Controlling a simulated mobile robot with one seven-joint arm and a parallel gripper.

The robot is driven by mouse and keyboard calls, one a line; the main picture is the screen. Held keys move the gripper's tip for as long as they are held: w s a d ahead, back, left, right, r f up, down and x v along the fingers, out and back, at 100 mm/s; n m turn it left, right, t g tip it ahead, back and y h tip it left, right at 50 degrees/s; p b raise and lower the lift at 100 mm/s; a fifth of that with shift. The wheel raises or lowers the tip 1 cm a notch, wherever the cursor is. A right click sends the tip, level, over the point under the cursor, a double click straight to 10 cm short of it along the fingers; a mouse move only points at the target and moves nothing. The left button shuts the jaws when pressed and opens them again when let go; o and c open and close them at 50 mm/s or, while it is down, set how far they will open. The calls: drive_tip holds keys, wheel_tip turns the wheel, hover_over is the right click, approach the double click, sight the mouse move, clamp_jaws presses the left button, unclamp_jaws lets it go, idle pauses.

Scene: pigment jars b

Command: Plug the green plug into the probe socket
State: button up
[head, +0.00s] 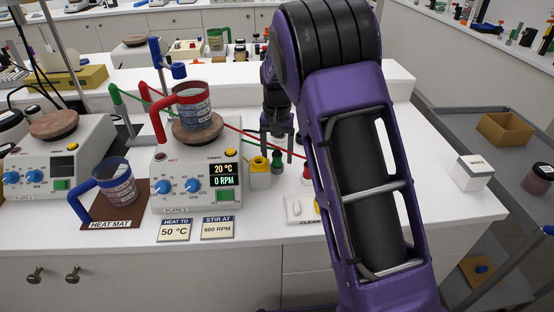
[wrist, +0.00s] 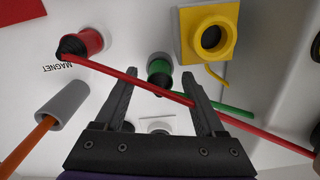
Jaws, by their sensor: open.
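The green plug (wrist: 161,68) stands upright on the white bench, with a dark end, in the wrist view. It also shows in the head view (head: 277,161), below my gripper (head: 277,140). My gripper (wrist: 160,78) is open, its fingertips apart on either side of the plug in the wrist view. I cannot tell how much height lies between them. A yellow block (wrist: 189,38) with a round dark hole stands beside the plug, also in the head view (head: 260,180). A green square (head: 225,194) is on the hot plate's front. No probe socket label is readable.
A red cable (wrist: 130,82) crosses the wrist view by my fingers, from a red plug (wrist: 88,40). A green cable (wrist: 235,110) runs to the right. The hot plate (head: 160,208) carries a red-handled beaker (head: 194,108).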

drive_tip(key=shift+f, duration=0.4)
drive_tip(key=shift+c, duration=0.3)
clamp_jaws()
